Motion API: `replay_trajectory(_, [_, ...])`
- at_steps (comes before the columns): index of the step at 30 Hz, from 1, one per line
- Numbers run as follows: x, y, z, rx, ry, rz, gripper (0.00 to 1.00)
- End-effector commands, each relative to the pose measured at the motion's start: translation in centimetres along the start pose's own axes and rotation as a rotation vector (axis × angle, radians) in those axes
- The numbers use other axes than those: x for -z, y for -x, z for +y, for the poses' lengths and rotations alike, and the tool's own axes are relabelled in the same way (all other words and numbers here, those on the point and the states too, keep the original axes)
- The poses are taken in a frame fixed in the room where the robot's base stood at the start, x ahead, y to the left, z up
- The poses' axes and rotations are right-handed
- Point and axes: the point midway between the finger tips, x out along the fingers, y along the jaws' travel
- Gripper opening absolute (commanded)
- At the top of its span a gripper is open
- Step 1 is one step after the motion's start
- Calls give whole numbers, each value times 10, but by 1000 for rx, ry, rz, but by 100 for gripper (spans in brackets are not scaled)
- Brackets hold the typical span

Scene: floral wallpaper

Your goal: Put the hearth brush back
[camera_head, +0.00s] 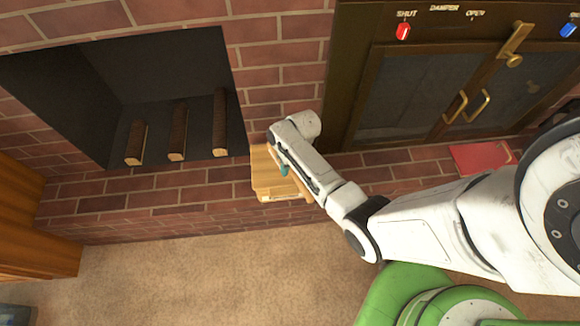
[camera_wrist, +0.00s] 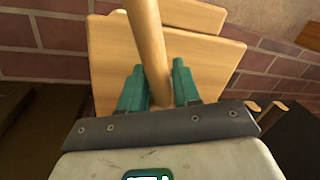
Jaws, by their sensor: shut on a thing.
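A pale wooden rod, which looks like the hearth brush's handle (camera_wrist: 148,40), stands between the teal fingers of my gripper (camera_wrist: 157,86) in the wrist view. The fingers are shut on it, and it slants slightly. No bristles are visible. A light wooden stand or box (camera_wrist: 105,60) is right behind the handle and fingers. In the head view this wooden stand (camera_head: 262,172) is on the brick ledge, and my gripper (camera_head: 285,171) is over it, mostly hidden by my arm. I cannot tell whether the brush touches the stand.
An open firebox with three logs (camera_head: 178,130) is at left. A dark glass-doored stove (camera_head: 400,95) with brass handles stands at right. A red flat object (camera_head: 480,157) lies on the brick ledge (camera_head: 180,196). Wooden furniture (camera_head: 35,225) is at far left. The carpet (camera_head: 200,270) in front is clear.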

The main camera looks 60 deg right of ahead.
Motion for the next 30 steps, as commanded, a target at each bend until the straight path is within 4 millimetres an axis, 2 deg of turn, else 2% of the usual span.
replay_trajectory(2, [0,-3,0,0,0,1,0])
replay_trajectory(3, [0,-2,0,0,0,0,36])
replay_trajectory(10, [0,-2,0,0,0,0,57])
replay_trajectory(20, [0,4,0,0,0,1,57])
replay_trajectory(23, [1,17,-1,0,0,3,57])
replay_trajectory(30, [0,66,-1,0,0,4,57])
